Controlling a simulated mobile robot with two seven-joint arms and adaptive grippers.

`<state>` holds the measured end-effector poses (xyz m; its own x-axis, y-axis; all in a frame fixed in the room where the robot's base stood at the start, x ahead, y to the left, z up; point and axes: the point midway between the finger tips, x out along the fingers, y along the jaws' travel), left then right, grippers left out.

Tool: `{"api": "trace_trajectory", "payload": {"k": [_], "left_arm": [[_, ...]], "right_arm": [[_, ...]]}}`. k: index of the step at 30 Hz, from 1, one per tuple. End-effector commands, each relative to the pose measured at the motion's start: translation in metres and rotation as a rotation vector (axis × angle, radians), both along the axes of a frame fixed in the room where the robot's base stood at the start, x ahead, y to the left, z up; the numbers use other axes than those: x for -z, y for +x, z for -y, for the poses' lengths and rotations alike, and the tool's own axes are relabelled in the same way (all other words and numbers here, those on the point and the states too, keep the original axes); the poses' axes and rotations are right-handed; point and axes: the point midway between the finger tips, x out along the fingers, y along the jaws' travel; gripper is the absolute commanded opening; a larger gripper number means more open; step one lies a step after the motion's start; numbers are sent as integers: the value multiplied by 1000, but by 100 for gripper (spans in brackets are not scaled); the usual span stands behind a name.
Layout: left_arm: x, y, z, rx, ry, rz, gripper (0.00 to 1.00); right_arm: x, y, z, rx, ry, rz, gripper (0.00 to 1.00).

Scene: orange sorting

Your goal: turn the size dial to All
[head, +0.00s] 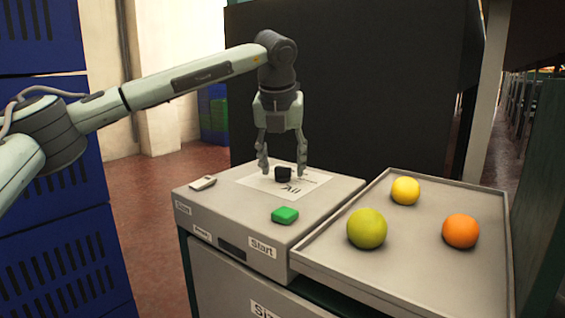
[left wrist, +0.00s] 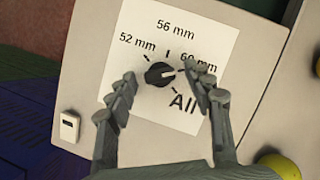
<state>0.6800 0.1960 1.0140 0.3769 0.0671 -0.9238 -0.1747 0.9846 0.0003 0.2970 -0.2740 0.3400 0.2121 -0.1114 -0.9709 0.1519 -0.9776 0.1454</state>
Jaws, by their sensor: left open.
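The size dial (head: 283,174) is a small black knob on a white label sheet (head: 255,184) on top of the grey machine. In the left wrist view the dial (left wrist: 158,74) carries a light pointer mark that appears to point right, toward the 60 mm label. The word All (left wrist: 183,102) is printed to the dial's lower right. My left gripper (head: 283,168) points down over the dial, open, with one finger on each side of it. In the left wrist view the fingers (left wrist: 159,76) look apart from the knob. My right gripper is not in view.
A green button (head: 285,215) sits near the Start label, and a small white switch (head: 203,183) is at the left. A tray (head: 400,268) at right holds a yellow, a yellow-green and an orange fruit. Blue crates (head: 60,240) stand at left.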

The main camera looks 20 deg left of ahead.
Motion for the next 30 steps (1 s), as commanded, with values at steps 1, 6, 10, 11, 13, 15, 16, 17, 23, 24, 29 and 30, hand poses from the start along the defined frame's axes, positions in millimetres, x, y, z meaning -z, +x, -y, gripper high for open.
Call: {"api": "trace_trajectory", "payload": {"k": [1, 6, 10, 11, 13, 15, 16, 17, 23, 24, 29, 30], "left_arm": [[0, 0, 0, 0, 0, 0, 52], [0, 0, 0, 0, 0, 0, 33], [0, 0, 0, 0, 0, 0, 17], [0, 0, 0, 0, 0, 0, 13], [0, 0, 0, 0, 0, 0, 5], [0, 0, 0, 0, 0, 0, 2], [0, 0, 0, 0, -1, 0, 2], [0, 0, 0, 2, 0, 0, 2], [0, 0, 0, 38, -1, 0, 2], [0, 0, -1, 55, -1, 0, 2], [0, 0, -2, 145, -4, 0, 2], [0, 0, -2, 176, -3, -1, 2]], "right_arm": [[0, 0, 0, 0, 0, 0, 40], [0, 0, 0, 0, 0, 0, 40], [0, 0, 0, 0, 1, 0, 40], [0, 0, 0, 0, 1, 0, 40], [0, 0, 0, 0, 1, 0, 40], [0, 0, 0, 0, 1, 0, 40], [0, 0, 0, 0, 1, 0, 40], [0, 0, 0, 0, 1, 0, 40], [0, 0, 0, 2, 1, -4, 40], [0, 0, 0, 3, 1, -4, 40], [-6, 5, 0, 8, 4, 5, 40], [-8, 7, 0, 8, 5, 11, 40]]}}
